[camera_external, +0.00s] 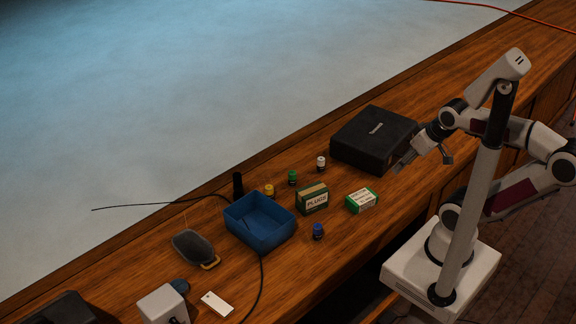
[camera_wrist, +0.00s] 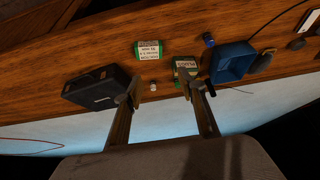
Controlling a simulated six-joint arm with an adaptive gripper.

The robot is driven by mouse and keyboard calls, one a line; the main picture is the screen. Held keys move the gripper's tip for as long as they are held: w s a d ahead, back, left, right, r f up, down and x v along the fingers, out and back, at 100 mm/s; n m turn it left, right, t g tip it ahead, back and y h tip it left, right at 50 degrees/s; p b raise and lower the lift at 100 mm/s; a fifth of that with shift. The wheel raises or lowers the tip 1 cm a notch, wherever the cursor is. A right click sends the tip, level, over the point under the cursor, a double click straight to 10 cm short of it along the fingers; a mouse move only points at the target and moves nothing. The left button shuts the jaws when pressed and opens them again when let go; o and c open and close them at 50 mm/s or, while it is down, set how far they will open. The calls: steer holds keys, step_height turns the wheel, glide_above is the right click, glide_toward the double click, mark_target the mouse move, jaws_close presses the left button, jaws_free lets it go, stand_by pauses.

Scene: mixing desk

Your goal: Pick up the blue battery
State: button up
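The blue battery (camera_external: 318,231) stands upright on the wooden desk near its front edge, to the right of the blue bin. It also shows in the wrist view (camera_wrist: 208,40), beside the blue bin. My gripper (camera_external: 424,157) is above the desk beside the black box, well to the right of the battery and apart from it. In the wrist view, my gripper (camera_wrist: 158,86) has its two fingers spread wide, with nothing held between them.
The blue bin (camera_external: 238,228), a PLUGS box (camera_external: 313,200) and a green-white box (camera_external: 361,201) stand around the battery. White (camera_external: 321,163), green (camera_external: 292,178) and yellow (camera_external: 269,191) batteries stand behind. A black box (camera_external: 373,139) is near my gripper. A cable runs left of the battery.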

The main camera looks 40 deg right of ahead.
steer(key=shift+o, duration=0.2)
steer(key=shift+w+d, duration=0.1)
